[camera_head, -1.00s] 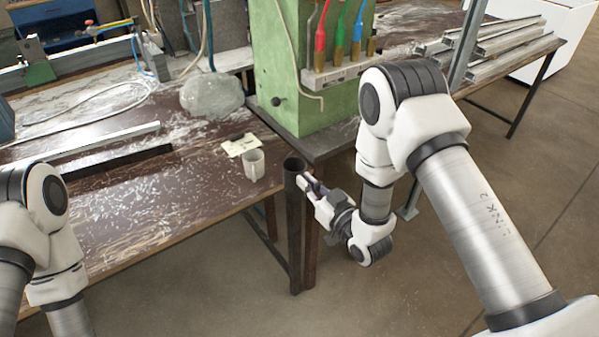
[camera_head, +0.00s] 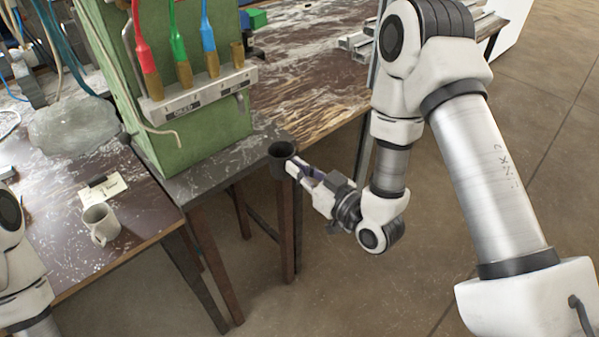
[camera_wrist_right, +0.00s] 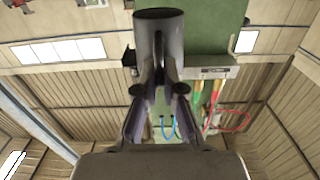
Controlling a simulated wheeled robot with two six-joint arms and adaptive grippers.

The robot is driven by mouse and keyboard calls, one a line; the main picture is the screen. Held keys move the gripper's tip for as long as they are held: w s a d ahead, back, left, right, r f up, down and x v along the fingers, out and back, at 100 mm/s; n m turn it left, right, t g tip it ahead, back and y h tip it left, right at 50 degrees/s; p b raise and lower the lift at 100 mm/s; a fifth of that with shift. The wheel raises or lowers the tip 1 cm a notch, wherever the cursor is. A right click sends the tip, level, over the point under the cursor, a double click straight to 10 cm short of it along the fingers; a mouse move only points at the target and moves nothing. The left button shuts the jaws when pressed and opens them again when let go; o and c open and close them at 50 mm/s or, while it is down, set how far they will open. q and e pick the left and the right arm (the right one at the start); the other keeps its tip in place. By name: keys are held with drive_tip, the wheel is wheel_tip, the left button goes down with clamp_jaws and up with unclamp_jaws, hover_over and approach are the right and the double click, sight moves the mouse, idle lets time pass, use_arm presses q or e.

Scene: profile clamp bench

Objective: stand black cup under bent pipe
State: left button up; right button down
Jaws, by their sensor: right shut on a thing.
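The black cup (camera_head: 282,151) is upright in my right gripper (camera_head: 292,168), which is shut on its side. In the head view it overlaps the right corner of the grey bench top; its height above that cannot be told. In the right wrist view, the cup (camera_wrist_right: 159,32) is between my right fingertips (camera_wrist_right: 160,72).
The green machine (camera_head: 200,142) stands on the grey bench top (camera_head: 215,176), with bare surface before it. A pale mug (camera_head: 101,225), a card (camera_head: 104,188) and a translucent lump (camera_head: 74,126) sit on the left table. Metal profiles (camera_head: 358,42) lie at the back right.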

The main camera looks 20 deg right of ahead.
drive_tip(key=w, duration=0.1)
drive_tip(key=w+a+f, duration=0.1)
drive_tip(key=w, duration=0.2)
drive_tip(key=shift+w+a+f, duration=0.15)
drive_tip(key=shift+w+a, duration=0.05)
drive_tip(key=shift+w, duration=0.05)
drive_tip(key=x, duration=0.3)
drive_tip(key=shift+w+f+b, duration=0.1)
drive_tip(key=shift+f+b, duration=0.25)
drive_tip(key=b+x, duration=0.1)
drive_tip(key=x, duration=0.5)
drive_tip(key=shift+w, duration=0.35)
drive_tip(key=shift+a+f, duration=0.1)
drive_tip(key=shift+a, duration=0.05)
drive_tip(key=shift+f+b, duration=0.3)
drive_tip(key=shift+b, duration=0.05)
drive_tip(key=c, duration=1.2)
unclamp_jaws()
drive_tip(key=shift+s, duration=0.1)
